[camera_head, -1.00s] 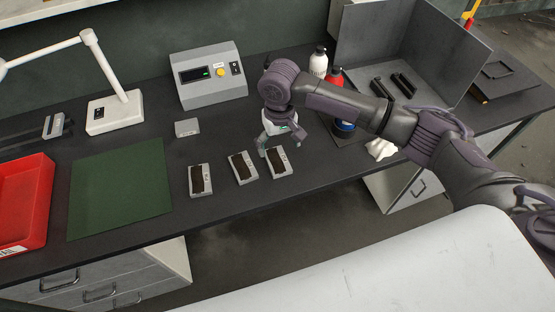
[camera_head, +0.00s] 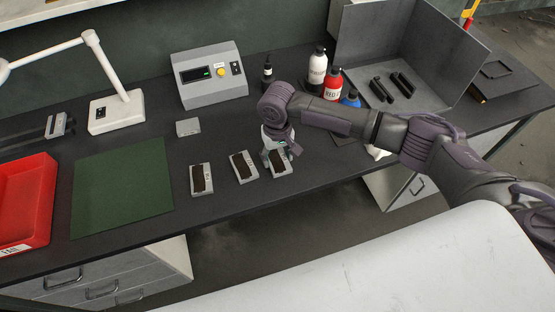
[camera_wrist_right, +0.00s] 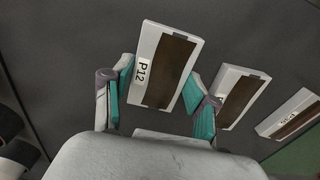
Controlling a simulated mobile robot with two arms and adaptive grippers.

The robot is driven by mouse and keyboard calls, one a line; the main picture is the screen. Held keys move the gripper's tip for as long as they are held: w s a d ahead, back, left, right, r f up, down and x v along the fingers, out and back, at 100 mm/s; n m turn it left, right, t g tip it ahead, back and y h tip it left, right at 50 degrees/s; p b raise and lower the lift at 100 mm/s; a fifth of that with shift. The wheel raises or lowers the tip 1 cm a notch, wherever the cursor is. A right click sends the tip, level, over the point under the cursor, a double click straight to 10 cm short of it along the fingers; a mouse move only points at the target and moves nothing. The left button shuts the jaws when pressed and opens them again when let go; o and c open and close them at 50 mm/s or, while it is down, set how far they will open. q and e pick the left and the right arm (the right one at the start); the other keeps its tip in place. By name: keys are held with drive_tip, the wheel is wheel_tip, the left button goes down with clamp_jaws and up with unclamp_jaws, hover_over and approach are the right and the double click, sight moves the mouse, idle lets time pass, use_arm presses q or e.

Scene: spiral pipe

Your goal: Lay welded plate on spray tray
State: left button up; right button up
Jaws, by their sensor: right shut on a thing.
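Three light grey plates, each with a dark brown strip, lie in a row on the dark bench. The rightmost welded plate (camera_head: 283,171) is marked P12 in the right wrist view (camera_wrist_right: 170,70). My right gripper (camera_head: 276,158) comes down over it. In the right wrist view the teal fingers (camera_wrist_right: 160,100) are shut on its two long sides. The plate appears to be at bench height; I cannot tell if it is lifted. A grey walled tray (camera_head: 428,95), apparently the spray tray, stands at the back right with two black bars on its floor. My left gripper is not in view.
The middle plate (camera_head: 244,167) and left plate (camera_head: 202,180) lie close beside the held one. Bottles, one white (camera_head: 317,70) and one red (camera_head: 333,84), stand between my arm and the tray. A green mat (camera_head: 122,190) and a red bin (camera_head: 25,205) are at left.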

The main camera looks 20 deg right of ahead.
clamp_jaws()
drive_tip(key=shift+w+r, duration=0.1)
